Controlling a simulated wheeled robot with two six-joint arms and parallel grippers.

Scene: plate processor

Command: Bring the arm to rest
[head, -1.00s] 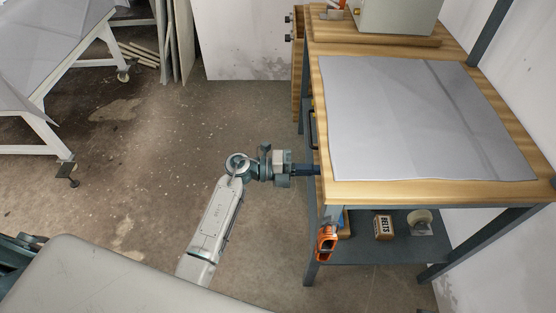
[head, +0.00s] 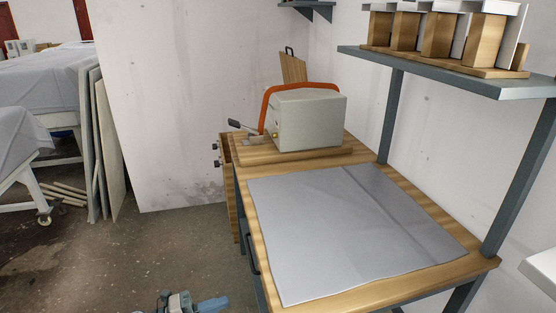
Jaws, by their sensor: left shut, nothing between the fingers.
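My left gripper (head: 212,304) shows at the bottom edge of the head view, left of the wooden workbench (head: 375,298). Only its wrist and blue-grey finger end are in the picture, and the rest of the arm is cut off below. Its fingers are shut with nothing between them. It is apart from the grey sheet on the bench. My right gripper is not in view.
A grey sheet (head: 345,230) covers most of the bench top. A box-shaped machine (head: 310,122) with an orange handle stands at the bench's back. A shelf (head: 445,76) holding wooden blocks overhangs the right. Panels (head: 98,150) lean at left; the floor between is clear.

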